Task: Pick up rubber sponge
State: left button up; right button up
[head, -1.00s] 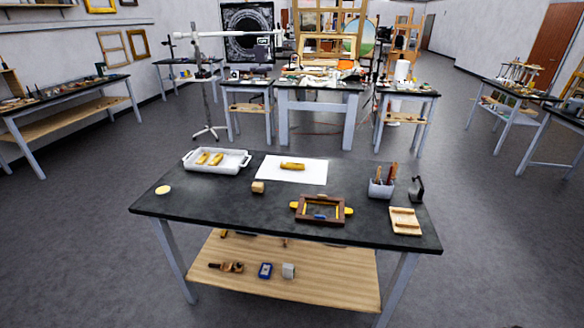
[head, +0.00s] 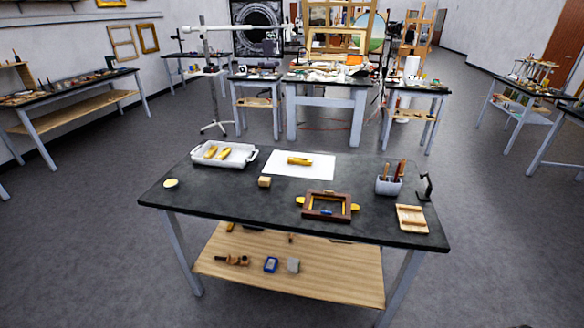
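I cannot tell for sure which thing is the rubber sponge. A small tan block (head: 264,182) stands on the dark worktable (head: 240,207), left of centre. A pale round disc (head: 171,184) lies near the table's left end. A small grey block (head: 293,265) sits on the wooden lower shelf (head: 340,284), right of a blue item (head: 270,264). Neither of my grippers shows in the head view.
The tabletop also holds a white tray (head: 251,156) with yellow pieces, a white sheet (head: 325,166) with a gilt piece, a clamped brown frame (head: 313,212), a tool cup (head: 388,187) and a wooden board (head: 411,219). Open floor (head: 90,260) surrounds the table.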

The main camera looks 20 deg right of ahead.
aim_at(264, 181)
jog(key=i+l+z, duration=0.1)
jog(key=i+z, duration=0.2)
jog(key=z, duration=0.2)
jog(key=i+z, duration=0.3)
jog(key=z, duration=0.2)
jog(key=i+j+z, duration=0.1)
jog(key=i, duration=0.35)
jog(key=i+j, duration=0.35)
jog(key=i+j+z, duration=0.15)
jog(key=i, duration=0.45)
jog(key=j, duration=0.1)
